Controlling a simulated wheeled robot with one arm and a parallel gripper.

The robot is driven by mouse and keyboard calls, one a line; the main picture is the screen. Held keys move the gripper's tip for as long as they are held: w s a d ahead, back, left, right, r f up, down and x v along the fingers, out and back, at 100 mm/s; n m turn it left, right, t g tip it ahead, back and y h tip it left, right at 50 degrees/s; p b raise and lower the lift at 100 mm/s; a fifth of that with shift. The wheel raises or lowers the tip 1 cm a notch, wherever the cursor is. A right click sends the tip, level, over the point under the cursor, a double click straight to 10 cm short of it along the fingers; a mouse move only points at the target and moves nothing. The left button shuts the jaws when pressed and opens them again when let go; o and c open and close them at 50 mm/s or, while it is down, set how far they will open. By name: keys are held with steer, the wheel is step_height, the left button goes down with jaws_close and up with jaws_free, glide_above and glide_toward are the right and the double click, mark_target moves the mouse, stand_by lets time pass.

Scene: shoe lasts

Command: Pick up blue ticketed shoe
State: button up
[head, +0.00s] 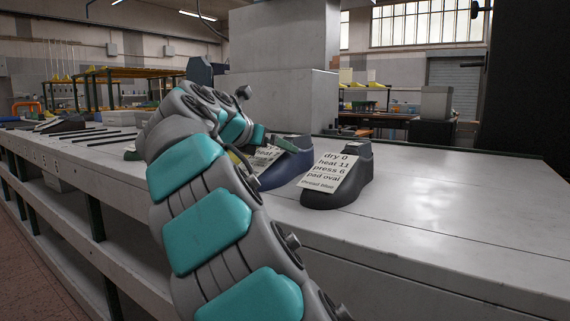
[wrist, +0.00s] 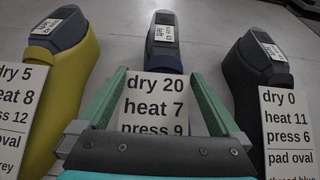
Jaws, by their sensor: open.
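The blue shoe last (wrist: 163,58) stands in the middle of the wrist view, with a white ticket reading "dry 20, heat 7, press 9" on its near part. It also shows in the head view (head: 287,168), partly hidden behind my arm. My gripper (wrist: 160,76) is open, with its green fingers on either side of the ticket in the picture. I cannot tell whether they touch the shoe. The ticket's lower lines are hidden by the gripper body. In the head view my arm hides most of the gripper.
A black shoe last (wrist: 250,72), whose ticket ends in "thread blue" in the head view (head: 356,192), stands close on the right. A yellow shoe last (wrist: 66,85) stands on the left. The grey bench (head: 440,210) is clear at right. A grey block (head: 283,100) stands behind.

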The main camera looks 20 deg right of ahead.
mark_target(278, 150)
steer(key=x, duration=0.4)
steer(key=shift+d+f, duration=0.3)
steer(key=shift+f, duration=0.2)
steer(key=shift+a+r, duration=0.1)
jaws_close()
stand_by(0.4)
